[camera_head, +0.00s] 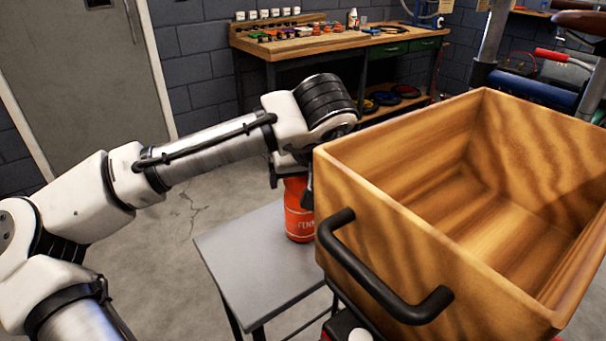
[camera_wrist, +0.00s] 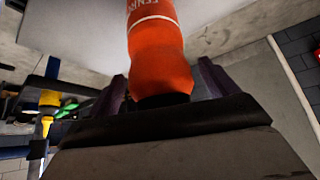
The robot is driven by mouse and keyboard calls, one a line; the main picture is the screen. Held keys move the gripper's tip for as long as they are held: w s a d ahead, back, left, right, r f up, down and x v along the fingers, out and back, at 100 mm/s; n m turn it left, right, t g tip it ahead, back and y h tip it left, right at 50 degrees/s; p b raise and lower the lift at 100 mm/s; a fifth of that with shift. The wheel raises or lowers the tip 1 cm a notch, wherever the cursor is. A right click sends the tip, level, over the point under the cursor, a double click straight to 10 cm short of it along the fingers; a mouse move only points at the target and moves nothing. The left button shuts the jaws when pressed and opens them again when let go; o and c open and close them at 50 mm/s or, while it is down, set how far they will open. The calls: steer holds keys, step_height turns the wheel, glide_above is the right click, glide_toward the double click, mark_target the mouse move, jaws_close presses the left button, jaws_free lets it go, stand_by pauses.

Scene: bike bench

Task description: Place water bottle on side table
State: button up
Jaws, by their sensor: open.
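The orange water bottle (camera_head: 299,212) stands upright on the grey side table (camera_head: 250,262), near the table's far right part. White lettering shows on its side, and its top is hidden by my gripper. My gripper (camera_head: 291,190) is directly above the bottle, pointing down. In the wrist view the bottle (camera_wrist: 160,58) lies between the two dark fingers of my gripper (camera_wrist: 168,82), with a visible gap on each side. The fingers are open around the bottle's upper part.
A wooden box (camera_head: 400,225) with a black handle (camera_head: 385,275) is close to the right of the bottle and my gripper. A workbench (camera_head: 330,42) with small items stands at the back wall. Bare floor lies left of the table.

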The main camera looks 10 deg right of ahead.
steer(key=shift+r, duration=0.25)
steer(key=v, duration=0.7)
steer(key=shift+s, duration=0.2)
steer(key=shift+r, duration=0.2)
